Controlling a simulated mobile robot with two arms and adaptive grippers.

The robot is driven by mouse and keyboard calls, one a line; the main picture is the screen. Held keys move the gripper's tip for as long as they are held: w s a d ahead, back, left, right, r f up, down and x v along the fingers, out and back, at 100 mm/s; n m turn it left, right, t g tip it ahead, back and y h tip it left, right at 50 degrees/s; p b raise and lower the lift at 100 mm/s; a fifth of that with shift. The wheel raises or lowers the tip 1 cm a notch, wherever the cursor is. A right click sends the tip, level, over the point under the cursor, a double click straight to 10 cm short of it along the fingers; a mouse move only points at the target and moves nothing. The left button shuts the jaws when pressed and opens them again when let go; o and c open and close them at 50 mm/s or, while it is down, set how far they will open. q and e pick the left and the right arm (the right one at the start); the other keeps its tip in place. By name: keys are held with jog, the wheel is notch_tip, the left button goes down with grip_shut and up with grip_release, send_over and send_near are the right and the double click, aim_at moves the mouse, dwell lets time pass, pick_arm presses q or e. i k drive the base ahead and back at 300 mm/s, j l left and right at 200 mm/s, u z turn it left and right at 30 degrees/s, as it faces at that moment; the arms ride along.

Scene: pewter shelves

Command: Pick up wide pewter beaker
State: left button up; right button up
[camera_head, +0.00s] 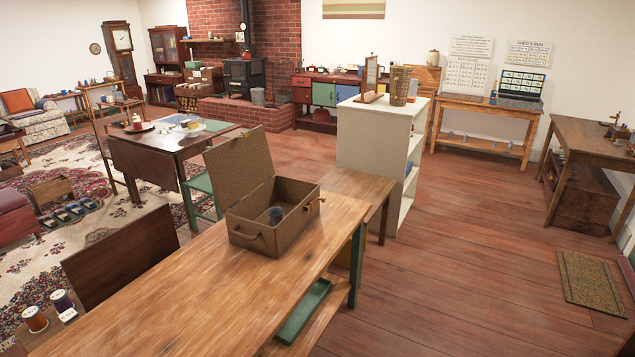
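No other thing can be clearly made out as a wide pewter beaker. Neither of my grippers shows in the head view.
The long wooden table (190,300) fills the foreground, with a green tray (303,312) below its right edge. A white shelf unit (372,156) stands behind it, bearing a woven vase (399,86). Open plank floor (470,270) lies to the right.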

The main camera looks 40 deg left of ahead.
aim_at(276, 213)
jog(key=i+u, duration=0.3)
jog(key=u, duration=0.15)
jog(key=i+l+u, duration=0.15)
jog(key=i+u, duration=0.15)
jog(key=u, duration=0.2)
jog(key=i+l+u, duration=0.2)
jog(key=u, duration=0.25)
jog(key=i+l+u, duration=0.45)
jog(key=k+j, duration=0.1)
